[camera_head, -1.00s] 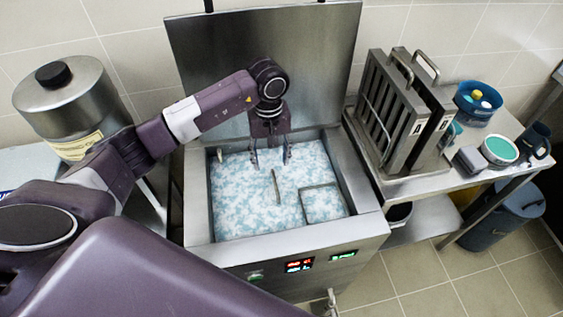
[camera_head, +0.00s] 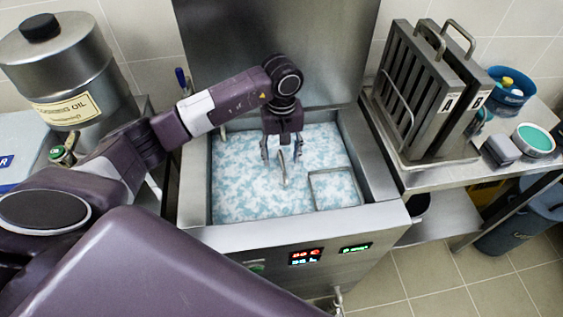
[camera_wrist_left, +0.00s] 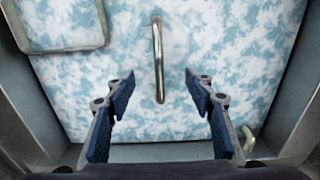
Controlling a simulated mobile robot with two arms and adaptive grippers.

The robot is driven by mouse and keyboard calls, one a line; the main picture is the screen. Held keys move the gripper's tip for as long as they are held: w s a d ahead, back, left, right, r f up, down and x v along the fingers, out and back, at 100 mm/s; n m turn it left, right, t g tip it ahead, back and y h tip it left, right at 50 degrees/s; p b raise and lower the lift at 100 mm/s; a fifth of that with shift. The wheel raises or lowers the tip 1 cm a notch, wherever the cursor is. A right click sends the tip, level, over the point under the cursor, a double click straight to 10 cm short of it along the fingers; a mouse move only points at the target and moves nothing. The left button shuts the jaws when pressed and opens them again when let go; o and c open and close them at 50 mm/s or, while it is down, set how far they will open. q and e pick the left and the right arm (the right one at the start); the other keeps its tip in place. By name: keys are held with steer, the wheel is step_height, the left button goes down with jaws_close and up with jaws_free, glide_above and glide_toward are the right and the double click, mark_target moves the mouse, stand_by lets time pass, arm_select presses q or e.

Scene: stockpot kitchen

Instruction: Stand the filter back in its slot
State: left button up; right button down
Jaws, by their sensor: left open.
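A metal bar handle (camera_head: 283,168) sticks up out of blue-white foam in the open steel tank (camera_head: 330,222). It looks like the handles on the two slatted filters, but whatever it belongs to is hidden under the foam. The filters marked A (camera_head: 420,95) and B (camera_head: 468,105) stand upright side by side in a rack on the right-hand table. My left gripper (camera_head: 282,153) is open and points down above the foam, close to the handle. In the left wrist view the handle (camera_wrist_left: 158,62) lies between the open fingers (camera_wrist_left: 160,95), not gripped. My right gripper is not in view.
A rectangular metal frame (camera_head: 335,171) sits at the foam's right front. The raised lid (camera_head: 280,45) stands behind the tank. An oil drum (camera_head: 65,70) is at left. A blue bowl (camera_head: 508,95) and a grey block (camera_head: 502,149) with a teal-faced round object (camera_head: 535,140) are at right.

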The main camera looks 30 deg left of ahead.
mark_target(282, 191)
arm_select(q)
steer(key=shift+f, duration=0.75)
step_height(282, 191, down, 6)
steer(key=p, duration=0.1)
steer(key=shift+f+p, duration=0.25)
steer(key=shift+p, duration=0.05)
steer(key=shift+c, duration=0.5)
jaws_close()
